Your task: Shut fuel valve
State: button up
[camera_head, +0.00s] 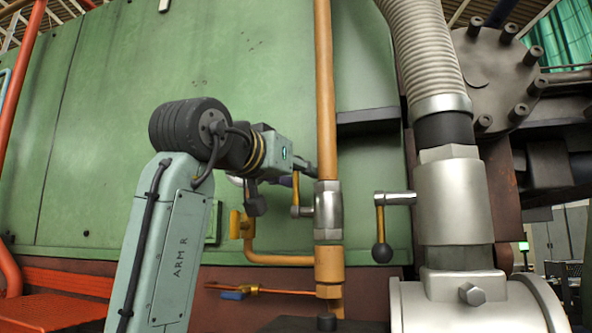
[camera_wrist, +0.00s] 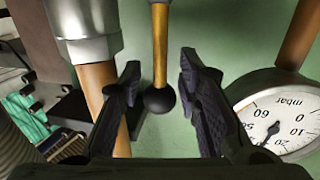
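A silver valve body (camera_head: 328,208) sits on the orange vertical pipe (camera_head: 325,90) in the head view. Its yellow lever (camera_head: 296,188) points up from a side pivot, and its upper end is hidden by my gripper (camera_head: 305,167). In the wrist view the lever (camera_wrist: 160,45) shows as a yellow rod ending in a black ball knob (camera_wrist: 160,99). My gripper (camera_wrist: 158,75) is open, with one finger on each side of the knob and gaps visible. No label shows which valve is the fuel valve.
Right of it, a larger silver valve (camera_head: 452,205) under a ribbed hose (camera_head: 425,50) has a hanging lever with a black knob (camera_head: 381,253). A pressure gauge (camera_wrist: 285,115) is close to one finger. A yellow handle (camera_head: 236,225) and blue handle (camera_head: 234,295) are lower left.

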grip_shut()
dwell(0.6)
